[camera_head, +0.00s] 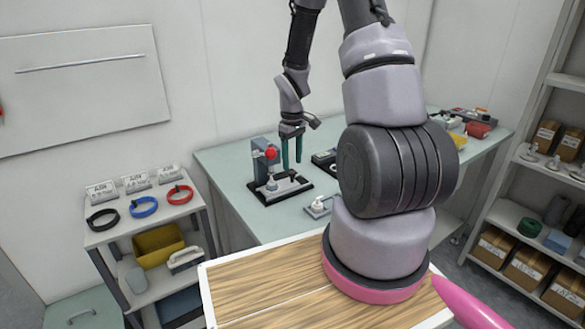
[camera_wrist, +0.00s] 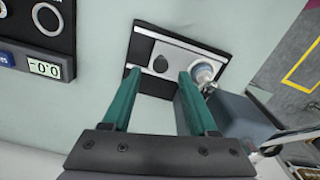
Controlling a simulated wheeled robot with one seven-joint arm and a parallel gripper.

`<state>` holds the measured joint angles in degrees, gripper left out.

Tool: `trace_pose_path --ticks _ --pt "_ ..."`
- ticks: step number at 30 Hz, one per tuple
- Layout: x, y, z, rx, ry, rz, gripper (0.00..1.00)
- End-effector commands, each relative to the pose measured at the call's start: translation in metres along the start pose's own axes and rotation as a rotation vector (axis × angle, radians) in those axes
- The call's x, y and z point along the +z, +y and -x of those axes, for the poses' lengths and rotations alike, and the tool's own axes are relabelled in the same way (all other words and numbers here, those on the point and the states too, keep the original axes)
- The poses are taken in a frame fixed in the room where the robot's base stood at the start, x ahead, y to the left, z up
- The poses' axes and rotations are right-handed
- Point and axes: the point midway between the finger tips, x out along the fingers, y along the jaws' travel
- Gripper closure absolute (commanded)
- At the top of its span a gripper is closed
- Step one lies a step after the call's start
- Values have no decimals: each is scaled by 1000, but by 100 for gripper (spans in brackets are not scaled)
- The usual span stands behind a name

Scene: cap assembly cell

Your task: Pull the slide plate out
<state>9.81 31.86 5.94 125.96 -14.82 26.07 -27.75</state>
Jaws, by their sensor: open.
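The slide plate (camera_wrist: 172,50) is a light grey plate lying in a black base in the wrist view. A small dark round knob (camera_wrist: 160,64) stands on it. A white and bluish round part (camera_wrist: 203,73) sits at the plate's right end, beside the grey press body. In the head view the press (camera_head: 260,160) has a red knob on top and stands on the black base (camera_head: 300,188). My gripper (camera_wrist: 159,74) is open, with green fingers pointing down above the plate. In the wrist view the knob appears between the fingertips, not gripped. I cannot tell the height gap.
A panel with a dial and a display (camera_wrist: 45,68) lies left of the base in the wrist view. The pale green bench (camera_head: 228,168) has free room left of the press. A shelf cart (camera_head: 150,225) with coloured rings stands at left, and a wood-topped surface (camera_head: 265,285) in front.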

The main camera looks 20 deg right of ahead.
Motion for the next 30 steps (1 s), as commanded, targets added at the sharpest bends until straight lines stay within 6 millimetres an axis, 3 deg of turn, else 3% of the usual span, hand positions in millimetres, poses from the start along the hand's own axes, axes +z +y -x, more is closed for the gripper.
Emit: trace_pose_path --ticks 6,17,20,22,30 --pt "0 0 -28 -1 -1 0 41" --pt "0 0 -34 0 0 -1 41" --pt "0 0 -33 0 0 -1 71" --pt "0 0 -33 0 0 -1 98" --pt "0 0 -33 0 0 -1 100"
